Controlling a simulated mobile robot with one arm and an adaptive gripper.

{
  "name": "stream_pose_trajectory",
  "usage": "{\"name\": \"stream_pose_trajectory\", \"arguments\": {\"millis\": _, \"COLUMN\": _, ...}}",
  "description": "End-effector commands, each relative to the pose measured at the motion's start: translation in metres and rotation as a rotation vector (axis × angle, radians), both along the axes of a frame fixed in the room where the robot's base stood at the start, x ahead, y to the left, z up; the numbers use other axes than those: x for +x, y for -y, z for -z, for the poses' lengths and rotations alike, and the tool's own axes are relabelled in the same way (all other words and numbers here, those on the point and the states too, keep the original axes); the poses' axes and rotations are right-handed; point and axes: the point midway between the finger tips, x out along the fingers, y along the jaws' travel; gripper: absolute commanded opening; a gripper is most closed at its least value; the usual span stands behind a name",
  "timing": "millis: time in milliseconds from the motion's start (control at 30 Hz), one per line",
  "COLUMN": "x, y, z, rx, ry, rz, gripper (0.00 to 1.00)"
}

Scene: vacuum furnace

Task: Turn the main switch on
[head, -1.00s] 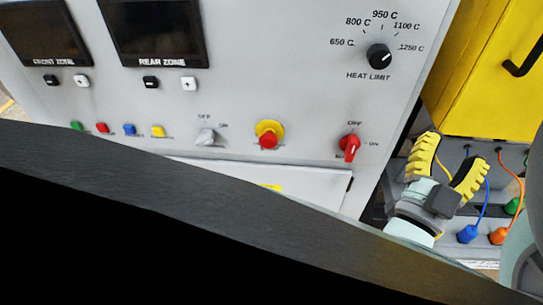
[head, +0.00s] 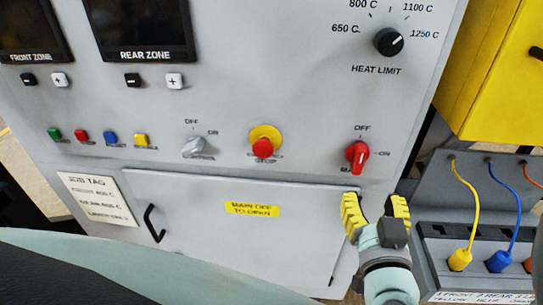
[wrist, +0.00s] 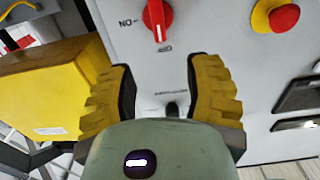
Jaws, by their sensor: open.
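The main switch (head: 357,156) is a red rotary knob on the grey front panel, with OFF printed above it and ON to its right. Its white mark points to OFF, which shows in the wrist view (wrist: 158,20), where the panel appears upside down. My gripper (head: 375,204) is open and empty, just below and slightly right of the switch in the head view. In the wrist view my spread yellow fingers (wrist: 160,75) point towards the panel, with the knob beyond them and not between them. The lower label of the switch is partly hidden.
A red emergency button on a yellow base (head: 264,144) and a grey selector knob (head: 193,147) are left of the switch. The heat limit dial (head: 388,42) is above. A door with a black handle (head: 154,223) lies below. Cabled sockets (head: 460,258) stand at right.

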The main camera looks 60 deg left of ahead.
Motion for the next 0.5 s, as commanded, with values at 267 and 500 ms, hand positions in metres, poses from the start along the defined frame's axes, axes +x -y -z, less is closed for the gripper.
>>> {"name": "stream_pose_trajectory", "arguments": {"millis": 267, "x": 0.026, "y": -0.026, "z": -0.004, "rx": 0.007, "ry": 0.002, "rz": 0.011, "gripper": 0.5}}
{"name": "stream_pose_trajectory", "arguments": {"millis": 500, "x": 0.046, "y": -0.052, "z": -0.004, "rx": 0.003, "ry": -0.001, "rz": 0.005, "gripper": 0.5}}
